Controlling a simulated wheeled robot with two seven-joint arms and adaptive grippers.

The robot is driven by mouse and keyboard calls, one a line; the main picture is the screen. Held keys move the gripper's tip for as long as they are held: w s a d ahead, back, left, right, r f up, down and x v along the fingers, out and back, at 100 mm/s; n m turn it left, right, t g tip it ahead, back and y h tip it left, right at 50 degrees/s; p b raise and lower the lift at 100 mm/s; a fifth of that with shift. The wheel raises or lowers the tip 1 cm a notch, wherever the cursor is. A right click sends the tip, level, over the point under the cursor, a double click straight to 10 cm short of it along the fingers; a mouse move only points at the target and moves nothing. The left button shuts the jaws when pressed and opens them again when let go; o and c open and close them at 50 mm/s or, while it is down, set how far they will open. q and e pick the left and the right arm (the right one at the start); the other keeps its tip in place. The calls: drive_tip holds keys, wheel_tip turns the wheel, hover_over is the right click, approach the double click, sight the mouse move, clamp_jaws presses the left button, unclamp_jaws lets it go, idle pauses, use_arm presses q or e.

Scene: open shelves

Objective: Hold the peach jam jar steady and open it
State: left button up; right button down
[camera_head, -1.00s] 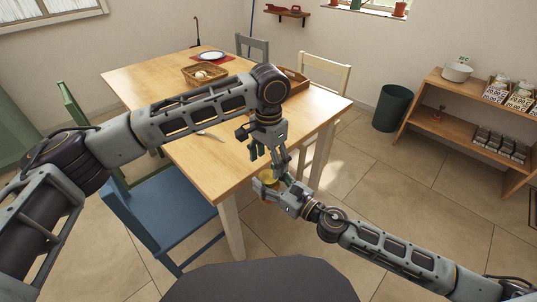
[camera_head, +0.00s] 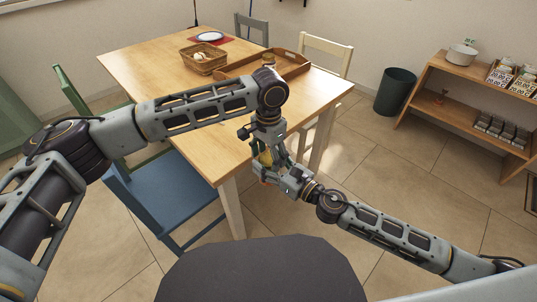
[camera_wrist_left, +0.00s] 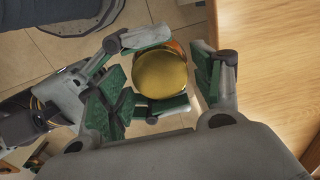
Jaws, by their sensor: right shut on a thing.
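The jam jar, with a round gold lid (camera_wrist_left: 160,73), is held upright by my right gripper (camera_head: 268,172), clear of the table's front edge. In the left wrist view, the right gripper's green-padded fingers (camera_wrist_left: 153,73) close on the jar from two sides, and a little orange shows below the lid. My left gripper (camera_head: 267,152) points down just over the jar. Its green pads (camera_wrist_left: 160,88) stand on either side of the lid with gaps, open and not touching it. The jar's label is hidden.
A blue chair (camera_head: 165,205) stands at the near left. A dark bin (camera_head: 395,92) and an open shelf (camera_head: 475,75) are to the right. Floor is free at the right.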

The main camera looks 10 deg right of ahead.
use_arm(q)
drive_tip(key=c, duration=0.8)
drive_tip(key=shift+n, duration=1.6)
drive_tip(key=o, duration=1.1)
drive_tip(key=shift+o, duration=0.2)
drive_tip(key=shift+r, duration=0.1)
drive_tip(key=shift+r, duration=2.25)
